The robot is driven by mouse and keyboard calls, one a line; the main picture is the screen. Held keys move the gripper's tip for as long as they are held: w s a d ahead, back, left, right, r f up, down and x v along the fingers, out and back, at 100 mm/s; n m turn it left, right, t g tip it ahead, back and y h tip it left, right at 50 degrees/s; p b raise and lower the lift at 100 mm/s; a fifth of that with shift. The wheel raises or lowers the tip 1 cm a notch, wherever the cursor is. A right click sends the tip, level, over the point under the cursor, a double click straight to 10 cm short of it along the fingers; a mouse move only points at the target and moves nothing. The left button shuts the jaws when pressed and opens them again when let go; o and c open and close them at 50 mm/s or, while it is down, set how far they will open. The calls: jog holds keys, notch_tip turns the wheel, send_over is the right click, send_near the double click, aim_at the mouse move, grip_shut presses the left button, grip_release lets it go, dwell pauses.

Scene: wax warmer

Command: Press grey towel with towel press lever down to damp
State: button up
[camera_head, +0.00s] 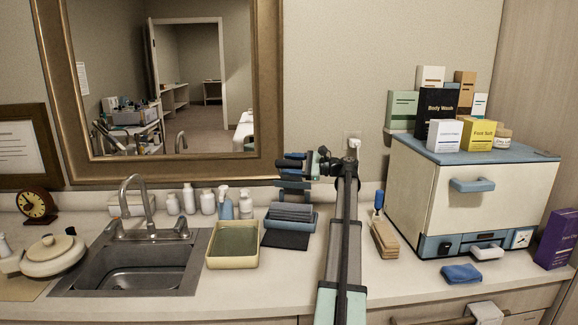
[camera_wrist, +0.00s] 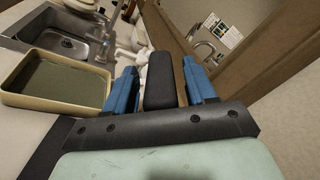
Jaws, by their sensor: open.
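A stack of folded grey towels (camera_head: 291,211) lies in a blue tray-like press base (camera_head: 270,224) at the back of the counter. Blue press parts (camera_head: 293,187) rise behind it. My gripper (camera_head: 288,160) is above and behind the stack, pointing left. In the wrist view, its two blue fingers (camera_wrist: 160,75) stand open and apart. A dark rounded bar (camera_wrist: 158,62) lies between them; it looks like the lever's handle, but I cannot tell whether the fingers touch it. My arm hides part of the press's right side.
A beige basin (camera_head: 233,263) with a greenish-grey surface stands left of the press, beside the sink (camera_head: 135,268). Bottles (camera_head: 208,202) line the wall. A white cabinet (camera_head: 450,205) with boxes on top stands right. A blue cloth (camera_head: 462,274) lies before it.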

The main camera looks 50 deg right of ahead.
jog(key=v, duration=1.3)
